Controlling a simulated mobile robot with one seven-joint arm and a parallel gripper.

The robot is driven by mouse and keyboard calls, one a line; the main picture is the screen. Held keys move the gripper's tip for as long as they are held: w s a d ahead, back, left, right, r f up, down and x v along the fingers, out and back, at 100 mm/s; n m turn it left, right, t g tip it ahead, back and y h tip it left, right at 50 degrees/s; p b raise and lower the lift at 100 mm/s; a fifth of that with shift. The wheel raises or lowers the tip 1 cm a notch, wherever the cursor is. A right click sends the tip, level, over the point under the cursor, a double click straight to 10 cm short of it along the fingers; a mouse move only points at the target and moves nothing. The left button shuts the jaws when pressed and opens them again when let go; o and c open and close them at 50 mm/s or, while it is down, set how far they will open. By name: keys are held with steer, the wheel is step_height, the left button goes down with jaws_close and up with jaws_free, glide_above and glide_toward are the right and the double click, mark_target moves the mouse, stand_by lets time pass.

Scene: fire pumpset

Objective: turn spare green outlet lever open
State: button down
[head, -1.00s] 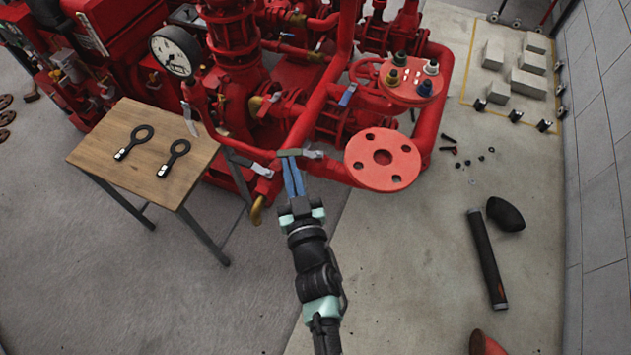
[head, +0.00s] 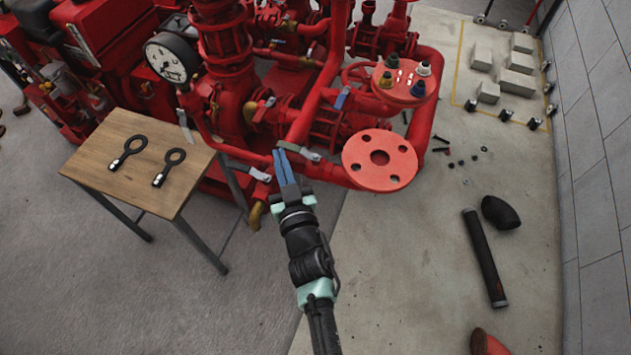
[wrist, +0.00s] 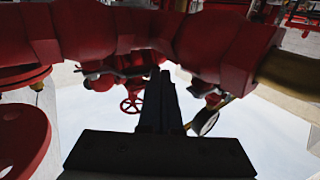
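No lever in view looks clearly green. A grey lever (head: 302,153) sits on the red pipework, just left of the round red flange (head: 381,160). A second grey lever (head: 260,174) is on a small valve to the left, above a brass outlet (head: 256,215). My gripper (head: 281,156) has its blue fingertips at the left end of the first lever, seemingly touching it; exact contact is unclear. In the wrist view, my gripper's dark fingers (wrist: 158,78) lie close together, with no object visible between them. Red pipework (wrist: 190,45) crosses above them.
A wooden table (head: 95,165) with two black ring-ended tools stands to the left. A blue lever (head: 342,98) is behind the flange. A black pipe (head: 484,258) and elbow (head: 500,212) lie on the floor at right. The floor below the pipework is otherwise fairly clear.

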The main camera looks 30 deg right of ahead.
stand_by(0.6)
steer(key=v, duration=1.2)
steer(key=shift+s, duration=0.45)
steer(key=w+a+r+t+p, duration=0.15)
steer(key=w+r, duration=0.25)
steer(key=r, duration=0.7)
steer(key=w+r+t+p, duration=0.1)
steer(key=w+r+p, duration=0.15)
steer(key=r, duration=0.85)
steer(key=w+r+t+p, duration=0.15)
steer(key=w+r, duration=0.25)
steer(key=r, duration=0.8)
steer(key=s+a+r+t+y+p, duration=0.1)
steer(key=s+a+r+t, duration=0.1)
steer(key=r, duration=0.9)
steer(key=s+a+r+n+t+y+p, duration=0.1)
steer(key=s+a+r, duration=0.3)
steer(key=r, duration=0.7)
steer(key=s+a+r+n+t+y+p, duration=0.1)
steer(key=s+a+r, duration=0.3)
steer(key=r, duration=0.8)
steer(key=shift+s+t+y, duration=0.4)
steer(key=shift+s+t, duration=0.5)
steer(key=shift+s, duration=0.05)
